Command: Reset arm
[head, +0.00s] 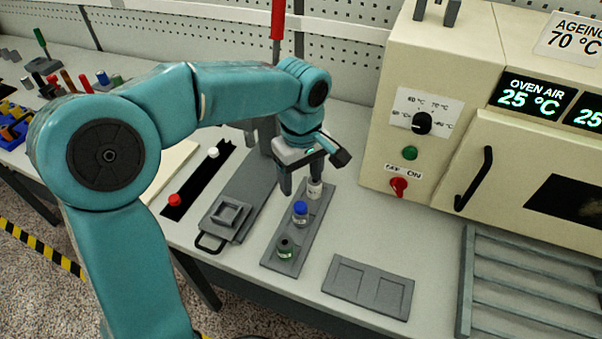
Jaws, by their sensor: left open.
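My left arm reaches in from the left, teal and bent. My left gripper (301,180) points down over the far end of a grey rack (272,256), with its jaws open. A small white bottle (315,190) stands at that end of the rack, right by the fingers; I cannot tell whether they touch it. My right gripper is not in view.
A cream oven (432,60) reading 25 °C stands at the right, its door (540,165) closed. A grey two-recess plate (368,286) and slatted rack (520,285) lie in front. A grey press-like fixture (230,214) and black strip (190,190) are left of the bottle rack.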

